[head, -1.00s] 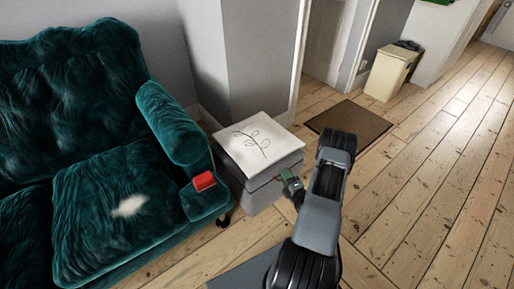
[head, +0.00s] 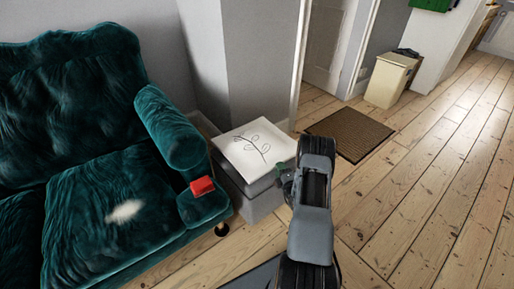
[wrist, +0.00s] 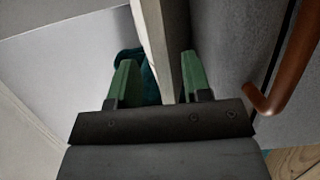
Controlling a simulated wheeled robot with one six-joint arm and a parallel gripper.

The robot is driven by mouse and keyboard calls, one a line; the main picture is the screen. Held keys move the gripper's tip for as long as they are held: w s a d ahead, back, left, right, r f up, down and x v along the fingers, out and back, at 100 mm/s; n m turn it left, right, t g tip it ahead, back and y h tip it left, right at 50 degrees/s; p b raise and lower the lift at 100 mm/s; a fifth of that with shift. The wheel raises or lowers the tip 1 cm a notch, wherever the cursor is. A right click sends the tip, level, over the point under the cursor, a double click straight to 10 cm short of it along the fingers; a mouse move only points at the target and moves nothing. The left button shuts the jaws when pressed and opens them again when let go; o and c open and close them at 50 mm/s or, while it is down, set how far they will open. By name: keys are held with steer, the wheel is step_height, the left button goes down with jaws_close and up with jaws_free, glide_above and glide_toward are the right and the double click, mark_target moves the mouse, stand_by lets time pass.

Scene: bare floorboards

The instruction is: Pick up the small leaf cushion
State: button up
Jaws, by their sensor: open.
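The small leaf cushion (head: 252,150) is white with a dark leaf drawing and lies flat on top of a grey stool (head: 264,203). My gripper (head: 282,176) is at the cushion's right side, near its edge, partly hidden by my arm. In the wrist view its two green fingers (wrist: 156,84) are apart. A pale strip, apparently the cushion's edge (wrist: 151,35), runs between them. I cannot tell whether either finger touches it.
A brown mat (head: 350,134) and a beige bin (head: 388,82) lie beyond. Floorboards at right are clear. A curved brown piece (wrist: 296,60) is close in the wrist view.

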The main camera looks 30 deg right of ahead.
steer(key=shift+w+d+b, duration=0.15)
steer(key=shift+w+b, duration=0.15)
steer(key=shift+w, duration=1.2)
steer(key=shift+c, duration=0.4)
jaws_close()
